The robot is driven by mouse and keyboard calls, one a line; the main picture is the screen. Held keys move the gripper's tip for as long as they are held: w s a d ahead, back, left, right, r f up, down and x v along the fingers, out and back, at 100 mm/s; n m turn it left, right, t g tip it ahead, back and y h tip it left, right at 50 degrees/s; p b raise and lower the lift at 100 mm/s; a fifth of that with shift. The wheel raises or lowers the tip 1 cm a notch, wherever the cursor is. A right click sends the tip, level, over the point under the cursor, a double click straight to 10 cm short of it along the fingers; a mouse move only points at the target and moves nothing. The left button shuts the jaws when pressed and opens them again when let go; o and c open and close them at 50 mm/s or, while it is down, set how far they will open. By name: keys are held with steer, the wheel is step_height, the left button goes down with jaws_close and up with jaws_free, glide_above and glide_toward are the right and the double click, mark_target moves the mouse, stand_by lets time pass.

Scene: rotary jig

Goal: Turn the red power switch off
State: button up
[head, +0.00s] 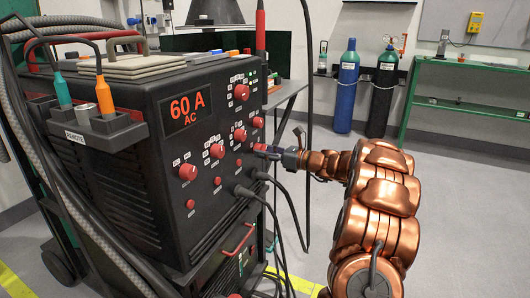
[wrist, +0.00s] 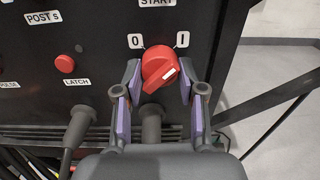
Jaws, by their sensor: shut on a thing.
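The red power switch (wrist: 158,68) is a round knob with a raised grip and a white mark, on the black front panel of the welding machine (head: 160,150). In the wrist view its labels read 0 (wrist: 136,41) at upper left and I (wrist: 182,39) at upper right. The grip slants towards the I side, with the white mark right of its middle. My gripper (wrist: 160,82) is shut on the knob, one finger on each side. In the head view my gripper (head: 282,155) reaches the panel's right edge from the right, and hides part of the switch.
Other red knobs (head: 188,172) and a red latch button (wrist: 65,64) sit on the panel close by. Black cables (head: 255,194) plug in below the switch. Gas cylinders (head: 347,90) and a green shelf (head: 465,115) stand behind. Floor to the right is clear.

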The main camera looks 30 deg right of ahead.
steer(key=shift+r+n+p, duration=0.2)
steer(key=shift+n+p, duration=0.7)
steer(key=shift+p, duration=0.9)
steer(key=shift+f+n+p, duration=0.1)
steer(key=shift+n+p, duration=0.55)
steer(key=shift+n, duration=0.15)
steer(key=shift+f+n, duration=0.2)
steer(key=shift+n, duration=0.8)
steer(key=n+b, duration=0.2)
steer(key=n, duration=0.1)
steer(key=shift+w+f, duration=0.1)
steer(key=n+b, duration=0.3)
steer(key=n, duration=0.1)
steer(key=n+b, duration=0.5)
steer(key=shift+n, duration=0.3)
